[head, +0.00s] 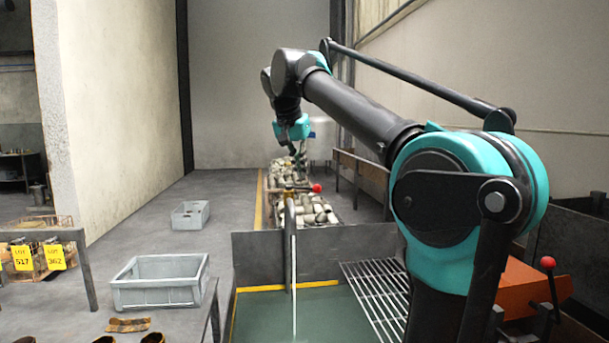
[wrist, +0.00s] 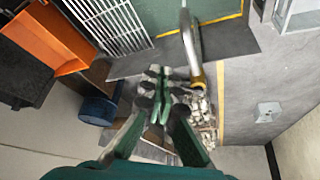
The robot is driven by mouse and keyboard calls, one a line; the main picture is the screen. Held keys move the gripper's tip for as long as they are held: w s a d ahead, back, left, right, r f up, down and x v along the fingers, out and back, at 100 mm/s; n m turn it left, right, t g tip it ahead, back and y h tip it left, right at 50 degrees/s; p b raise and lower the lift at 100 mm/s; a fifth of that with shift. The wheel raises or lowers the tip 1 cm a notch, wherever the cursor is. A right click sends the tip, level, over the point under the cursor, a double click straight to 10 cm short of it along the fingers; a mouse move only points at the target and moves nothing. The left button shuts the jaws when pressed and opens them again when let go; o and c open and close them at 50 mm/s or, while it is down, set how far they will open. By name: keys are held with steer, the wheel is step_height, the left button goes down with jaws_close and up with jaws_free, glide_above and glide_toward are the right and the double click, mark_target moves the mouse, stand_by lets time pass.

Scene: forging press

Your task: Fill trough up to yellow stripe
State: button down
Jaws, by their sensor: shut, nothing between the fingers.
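The trough (head: 255,262) has dark walls, with green liquid (head: 265,315) inside. A yellow stripe (head: 262,288) runs along its inner wall; the green surface lies close below it, and I cannot tell the exact gap. A curved spout (head: 290,225) stands over the trough, and a thin white stream (head: 295,300) falls from it. A lever with a red knob (head: 316,187) sits on top of the spout. My gripper (head: 298,165) is shut and empty, beyond and above the lever. In the wrist view my gripper (wrist: 163,75) is beside the spout (wrist: 190,40).
A heap of pale metal pieces (head: 312,210) lies behind the trough. A metal grate (head: 375,285) covers its right part. An orange chute (head: 530,285) with another red-knobbed lever (head: 547,263) is at right. Grey crates (head: 160,292) stand on the left floor.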

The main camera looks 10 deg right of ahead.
steer(key=w+d+f, duration=0.4)
steer(key=w+f, duration=0.2)
steer(key=f, duration=0.1)
steer(key=shift+w, duration=0.25)
steer(key=shift+d, duration=0.2)
